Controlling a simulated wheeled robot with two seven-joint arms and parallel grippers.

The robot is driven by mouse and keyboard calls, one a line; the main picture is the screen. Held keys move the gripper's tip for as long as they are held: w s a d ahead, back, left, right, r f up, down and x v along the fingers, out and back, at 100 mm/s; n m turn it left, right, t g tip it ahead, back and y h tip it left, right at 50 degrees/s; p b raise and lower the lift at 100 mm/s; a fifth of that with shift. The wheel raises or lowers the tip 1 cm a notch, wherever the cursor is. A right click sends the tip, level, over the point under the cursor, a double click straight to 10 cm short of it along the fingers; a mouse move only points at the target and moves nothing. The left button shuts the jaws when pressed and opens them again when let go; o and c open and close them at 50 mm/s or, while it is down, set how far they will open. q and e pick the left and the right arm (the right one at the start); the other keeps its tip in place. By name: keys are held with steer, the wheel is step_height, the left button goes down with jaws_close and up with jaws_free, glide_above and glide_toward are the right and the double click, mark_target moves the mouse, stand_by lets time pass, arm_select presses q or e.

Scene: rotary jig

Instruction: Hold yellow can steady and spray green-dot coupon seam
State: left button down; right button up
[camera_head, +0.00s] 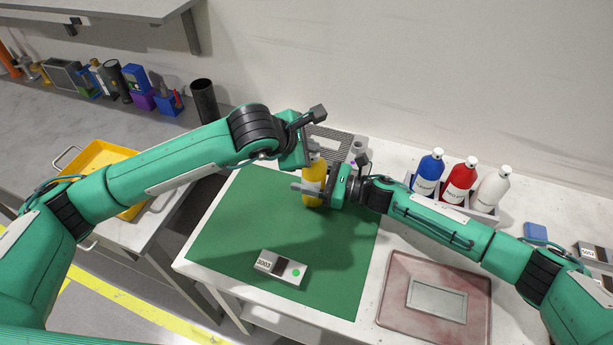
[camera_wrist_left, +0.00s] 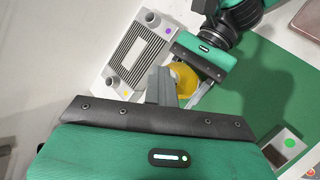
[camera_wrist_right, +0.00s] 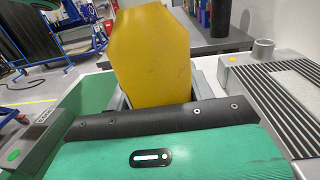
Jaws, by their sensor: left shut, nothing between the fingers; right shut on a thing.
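The yellow can (camera_head: 315,178) stands upright near the back of the green mat (camera_head: 225,225). My right gripper (camera_head: 312,192) is shut around its body, and the can fills the middle of the right wrist view (camera_wrist_right: 153,55). My left gripper (camera_head: 308,156) is shut and empty, with its fingers at the top of the can; in the left wrist view they (camera_wrist_left: 160,84) partly hide the can (camera_wrist_left: 183,78). I cannot tell whether they touch it.
A grey ribbed block (camera_head: 338,143) with purple and yellow dots lies behind the can. Blue, red and white bottles (camera_head: 460,183) stand in a rack at right. A reddish tray (camera_head: 400,318) lies front right. The mat around the coupon is clear.

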arm_select(q)
steer(key=shift+r, duration=0.1)
step_height(320, 180, up, 6)
stand_by(0.8)
steer(key=shift+r, duration=0.2)
stand_by(2.2)
